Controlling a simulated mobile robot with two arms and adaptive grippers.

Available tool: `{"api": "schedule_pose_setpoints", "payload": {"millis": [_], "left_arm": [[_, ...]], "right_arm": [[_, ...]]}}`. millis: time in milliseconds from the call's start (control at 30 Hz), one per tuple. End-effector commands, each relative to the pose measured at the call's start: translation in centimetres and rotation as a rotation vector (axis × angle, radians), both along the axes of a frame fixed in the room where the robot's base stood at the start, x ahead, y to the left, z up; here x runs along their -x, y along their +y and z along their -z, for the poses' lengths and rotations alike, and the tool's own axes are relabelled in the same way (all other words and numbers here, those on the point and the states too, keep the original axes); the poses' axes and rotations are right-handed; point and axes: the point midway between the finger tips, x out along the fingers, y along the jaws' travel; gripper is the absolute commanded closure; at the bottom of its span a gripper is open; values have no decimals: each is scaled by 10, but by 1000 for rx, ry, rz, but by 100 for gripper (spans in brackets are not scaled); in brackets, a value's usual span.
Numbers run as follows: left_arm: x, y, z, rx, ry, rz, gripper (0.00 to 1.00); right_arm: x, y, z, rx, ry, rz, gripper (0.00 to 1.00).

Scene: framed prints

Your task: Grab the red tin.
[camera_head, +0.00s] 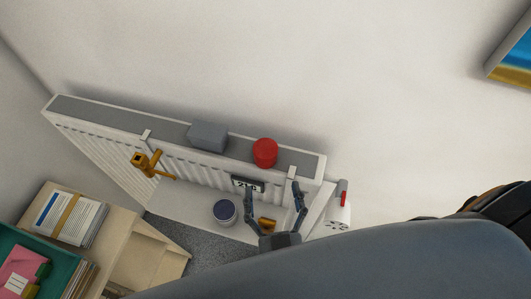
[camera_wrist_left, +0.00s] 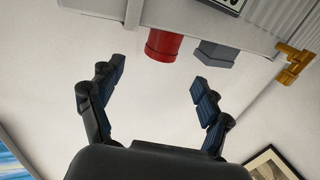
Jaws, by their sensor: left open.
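The red tin (camera_head: 265,152) is a short cylinder standing on the grey top of the white radiator (camera_head: 91,108), near its right end. My left gripper (camera_head: 272,187) is open and empty, its fingers spread in front of the radiator, below the tin in the head view. In the left wrist view, the red tin (camera_wrist_left: 163,45) shows just beyond the open fingertips (camera_wrist_left: 159,72), roughly between their lines and apart from both. My right gripper is not in view.
A grey box (camera_head: 208,136) stands left of the tin on the radiator top. A dark-topped round container (camera_head: 225,211) stands below. The wall is close behind.

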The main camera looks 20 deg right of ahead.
Motion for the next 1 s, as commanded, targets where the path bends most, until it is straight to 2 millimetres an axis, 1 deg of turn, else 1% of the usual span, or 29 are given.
{"api": "schedule_pose_setpoints", "payload": {"millis": [33, 100, 267, 333, 500, 633, 733, 933, 967, 1000], "left_arm": [[-10, -2, 1, 3, -5, -1, 22], [-19, -4, 1, 3, -3, -2, 22], [-30, -6, 0, 2, -1, 0, 22], [-36, -7, 0, 4, -2, 0, 22], [-61, -9, -1, 6, -6, -1, 22], [-76, -13, -3, 3, -4, 1, 22], [-81, -14, -4, 2, -1, 1, 22], [-81, -14, -5, 1, 0, 1, 22], [-81, -14, -5, 1, 0, 1, 26], [-81, -14, -5, 1, -1, 1, 34]], "right_arm": [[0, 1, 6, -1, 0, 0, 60], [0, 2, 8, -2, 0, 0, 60], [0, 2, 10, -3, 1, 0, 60], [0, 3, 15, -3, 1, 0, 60], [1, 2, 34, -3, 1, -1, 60], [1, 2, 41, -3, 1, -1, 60], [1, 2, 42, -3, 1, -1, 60], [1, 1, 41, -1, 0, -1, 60], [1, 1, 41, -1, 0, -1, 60], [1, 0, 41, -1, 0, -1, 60]]}}
